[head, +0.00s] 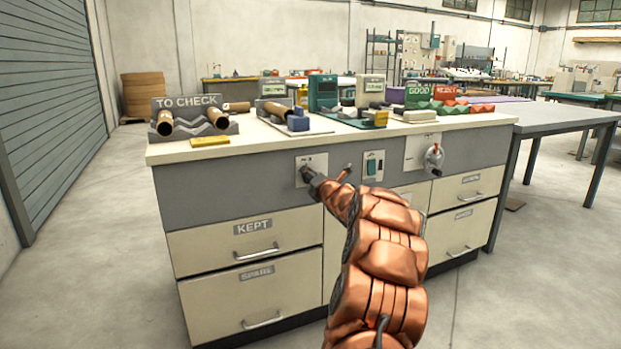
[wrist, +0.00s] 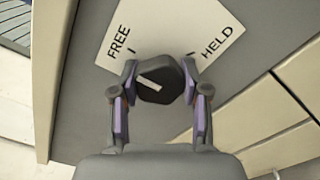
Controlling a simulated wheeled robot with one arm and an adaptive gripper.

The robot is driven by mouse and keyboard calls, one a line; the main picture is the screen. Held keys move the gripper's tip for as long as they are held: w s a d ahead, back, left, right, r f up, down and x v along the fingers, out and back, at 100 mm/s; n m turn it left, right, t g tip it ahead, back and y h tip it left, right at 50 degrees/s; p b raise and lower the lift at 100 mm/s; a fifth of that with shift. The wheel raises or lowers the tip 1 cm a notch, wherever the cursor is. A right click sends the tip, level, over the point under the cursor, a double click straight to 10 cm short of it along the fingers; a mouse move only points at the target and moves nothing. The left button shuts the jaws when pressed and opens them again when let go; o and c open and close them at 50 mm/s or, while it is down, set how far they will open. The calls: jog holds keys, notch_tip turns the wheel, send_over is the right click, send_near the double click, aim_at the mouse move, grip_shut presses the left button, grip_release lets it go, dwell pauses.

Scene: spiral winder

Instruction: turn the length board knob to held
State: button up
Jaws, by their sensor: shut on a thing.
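The length board knob (wrist: 172,88) is dark and many-sided, with a white line on its face. It sits on a white plate (wrist: 165,30) marked FREE on the left and HELD on the right in the wrist view. My gripper (wrist: 159,72) is shut on the knob, one finger on each side. In the head view the plate (head: 319,161) is on the grey bench front, and my gripper (head: 317,182) reaches it; the knob is partly hidden.
A green switch (head: 372,165) and a crank on a white plate (head: 434,159) are to the right on the bench front. Drawers marked KEPT (head: 290,236) and SPARE are below. Cardboard tubes and trays stand on top. The floor at left is clear.

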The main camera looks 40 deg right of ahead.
jog(key=shift+c, duration=0.5)
